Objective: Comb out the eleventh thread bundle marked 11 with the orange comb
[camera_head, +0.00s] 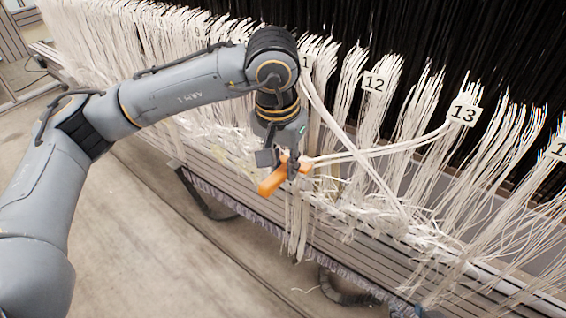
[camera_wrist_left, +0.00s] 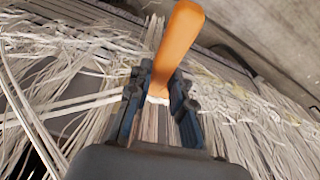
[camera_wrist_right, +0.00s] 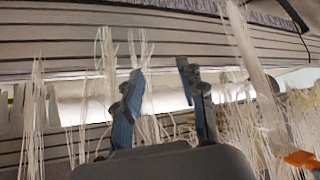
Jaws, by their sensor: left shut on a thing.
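The orange comb (camera_head: 272,183) is held in my left gripper (camera_head: 291,166) in front of the hanging white threads. In the left wrist view the comb's handle (camera_wrist_left: 178,45) sticks out past the fingers (camera_wrist_left: 159,82), with pale threads just below it. Its teeth are hidden. A tag with only a "1" showing (camera_head: 305,62) is partly covered by my arm; threads under it run behind the gripper, and loose ends (camera_head: 297,225) hang below. My right gripper (camera_wrist_right: 160,85) is open and empty, fingers well apart; an orange piece (camera_wrist_right: 300,158) shows at its lower right.
Bundles tagged 12 (camera_head: 373,83) and 13 (camera_head: 464,112) hang to the right. Long strands (camera_head: 380,152) cross sideways toward the comb. A slatted rail (camera_head: 345,255) runs below the threads, with black warp (camera_head: 420,40) behind. Open floor (camera_head: 150,255) lies in front.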

